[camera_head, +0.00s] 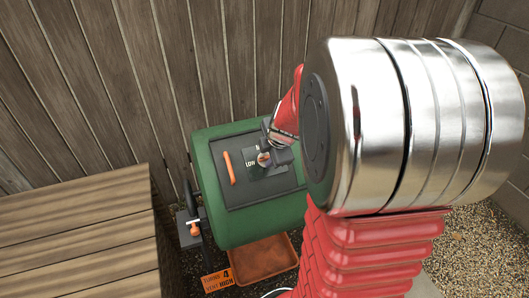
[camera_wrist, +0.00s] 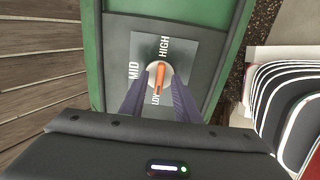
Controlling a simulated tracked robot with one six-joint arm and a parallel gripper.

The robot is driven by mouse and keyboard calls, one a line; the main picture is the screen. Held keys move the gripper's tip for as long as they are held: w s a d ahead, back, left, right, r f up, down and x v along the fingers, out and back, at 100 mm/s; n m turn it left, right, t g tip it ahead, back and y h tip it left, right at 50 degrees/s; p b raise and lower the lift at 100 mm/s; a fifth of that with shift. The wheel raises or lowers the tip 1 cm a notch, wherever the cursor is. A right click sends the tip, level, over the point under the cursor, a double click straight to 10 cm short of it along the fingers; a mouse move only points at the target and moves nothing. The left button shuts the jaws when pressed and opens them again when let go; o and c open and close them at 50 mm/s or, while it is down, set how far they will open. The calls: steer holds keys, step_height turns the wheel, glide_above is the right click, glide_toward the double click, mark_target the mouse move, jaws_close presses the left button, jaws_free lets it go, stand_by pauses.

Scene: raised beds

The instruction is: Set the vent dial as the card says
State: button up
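The orange card (camera_head: 218,281) at the lower left of the tumbler reads "TURNS 4, VENT HIGH". The vent dial (camera_wrist: 160,73) is a pale round disc with an orange bar, on a grey plate (camera_wrist: 146,45) marked LOW, MID and HIGH. The bar's near end lies beside LOW. My gripper (camera_wrist: 160,80) has its two fingers on either side of the dial, with visible space between them and the orange bar. In the head view my gripper (camera_head: 270,150) is over the plate and partly hides the dial.
The green tumbler (camera_head: 215,220) carries a dark panel with an orange handle (camera_head: 229,168). A crank with an orange knob (camera_head: 194,229) is at its left. An orange-brown tray (camera_head: 264,262) lies below. A wooden bed (camera_head: 80,225) stands left; a fence (camera_head: 180,70) is behind.

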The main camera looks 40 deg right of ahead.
steer(key=shift+f, duration=0.1)
jaws_close()
stand_by(0.4)
